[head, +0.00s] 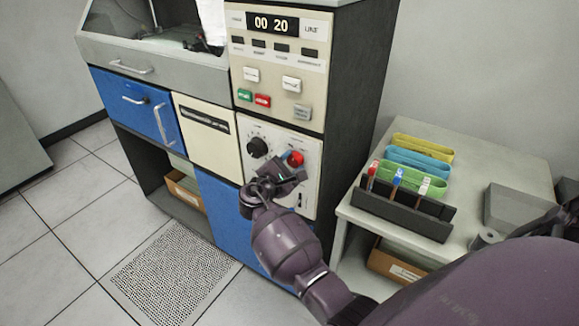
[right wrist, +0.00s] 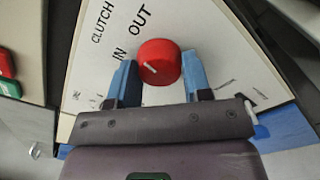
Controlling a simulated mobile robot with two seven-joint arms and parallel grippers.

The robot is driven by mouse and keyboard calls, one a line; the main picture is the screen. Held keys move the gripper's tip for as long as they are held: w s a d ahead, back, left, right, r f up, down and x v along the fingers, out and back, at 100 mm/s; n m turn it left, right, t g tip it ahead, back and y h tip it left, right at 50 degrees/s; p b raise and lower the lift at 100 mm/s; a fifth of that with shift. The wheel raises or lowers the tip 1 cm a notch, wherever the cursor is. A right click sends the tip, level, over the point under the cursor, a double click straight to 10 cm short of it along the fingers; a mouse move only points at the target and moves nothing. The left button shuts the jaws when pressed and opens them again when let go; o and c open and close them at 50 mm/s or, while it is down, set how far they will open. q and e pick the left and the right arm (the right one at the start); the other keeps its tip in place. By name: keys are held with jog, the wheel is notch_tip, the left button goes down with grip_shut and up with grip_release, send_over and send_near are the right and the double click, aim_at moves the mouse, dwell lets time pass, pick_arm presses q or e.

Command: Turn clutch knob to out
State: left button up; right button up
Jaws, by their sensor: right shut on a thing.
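The red clutch knob (right wrist: 160,61) sits on a cream panel marked CLUTCH, IN and OUT. A short white mark shows on its face, on the side nearer the IN label (right wrist: 119,55) than the OUT label (right wrist: 140,19). My right gripper (right wrist: 159,66) has its blue fingers on either side of the knob, shut on it. In the head view the knob (head: 296,158) shows red just above my right gripper (head: 290,171), which partly covers it. My left gripper is not in view.
A black dial (head: 257,147) sits left of the knob, with buttons and a display (head: 273,24) above. Tiled floor lies open at left.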

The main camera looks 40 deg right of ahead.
jog(key=shift+f+m+b, duration=0.1)
jog(key=shift+m+b, duration=0.55)
jog(key=shift+m, duration=0.95)
jog(key=o, duration=0.9)
jog(key=shift+a, duration=0.15)
jog(key=v, duration=1)
jog(key=shift+s+a, duration=0.15)
jog(key=shift+a, duration=0.15)
jog(key=shift+m, duration=0.3)
